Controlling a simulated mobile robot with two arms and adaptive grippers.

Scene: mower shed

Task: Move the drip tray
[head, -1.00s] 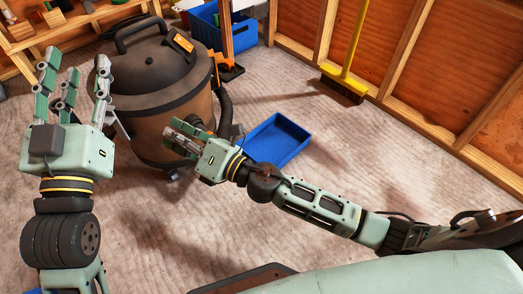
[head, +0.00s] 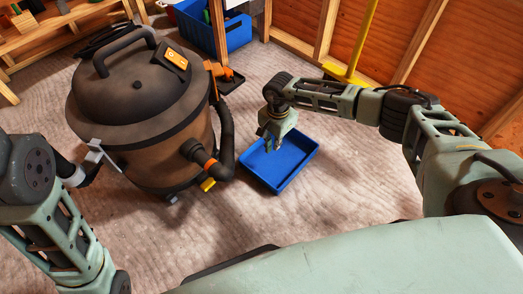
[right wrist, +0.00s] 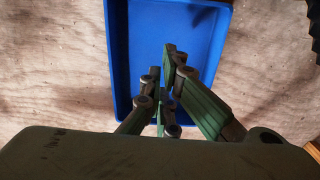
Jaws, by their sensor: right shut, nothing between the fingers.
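The drip tray is a shallow blue rectangular tray (head: 300,165) that lies flat on the floor, right of the vacuum, and looks empty. My right gripper (head: 270,147) points down over its far left part. The fingers are shut with nothing between them. The right wrist view shows the same tray (right wrist: 137,45) behind the green fingers (right wrist: 170,60). I cannot tell whether the fingertips touch the tray. The gripper hides part of the tray's far side. Only links of my left arm show at the left edge; its gripper is out of view.
A big brown shop vacuum (head: 150,110) stands left of the tray, its black hose (head: 227,135) close to the tray's left corner. A blue bin (head: 215,28) and a yellow-handled broom (head: 362,40) stand at the back. The floor in front of the tray is clear.

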